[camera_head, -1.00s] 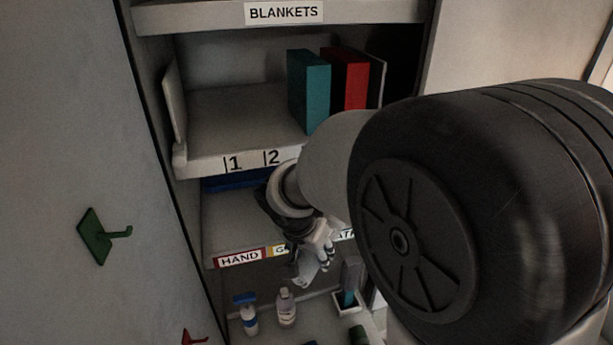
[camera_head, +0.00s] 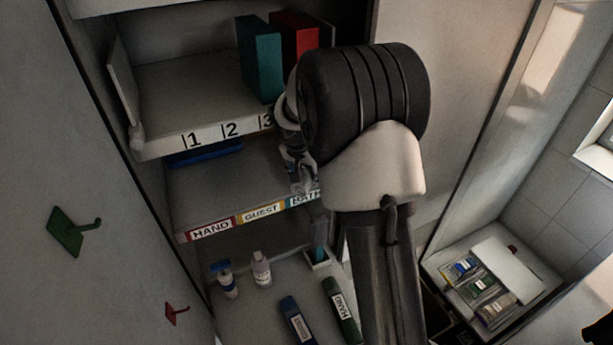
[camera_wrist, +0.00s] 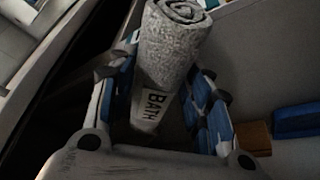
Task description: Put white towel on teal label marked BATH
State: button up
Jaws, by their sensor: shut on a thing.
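A rolled, pale grey-white towel (camera_wrist: 172,48) with a white band marked BATH stands out between the fingers of my gripper (camera_wrist: 168,85) in the wrist view. The gripper is shut on it, with blue-padded fingers on both sides. In the head view my gripper (camera_head: 301,180) is at the right end of the middle shelf, close above the teal BATH label (camera_head: 304,198). My arm partly covers that label. The towel is hard to make out there. I cannot tell whether it touches the shelf.
HAND (camera_head: 211,229) and GUEST (camera_head: 262,212) labels are left along the shelf edge. A dark blue item (camera_head: 205,155) lies deeper on that shelf. The numbered shelf above holds a teal binder (camera_head: 260,58) and a red one (camera_head: 298,42). Bottles (camera_head: 261,268) stand below.

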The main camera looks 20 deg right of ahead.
notch_tip(320, 180, down, 3)
jog(key=shift+w+r, duration=0.1)
jog(key=shift+r, duration=0.05)
jog(key=o, duration=1.1)
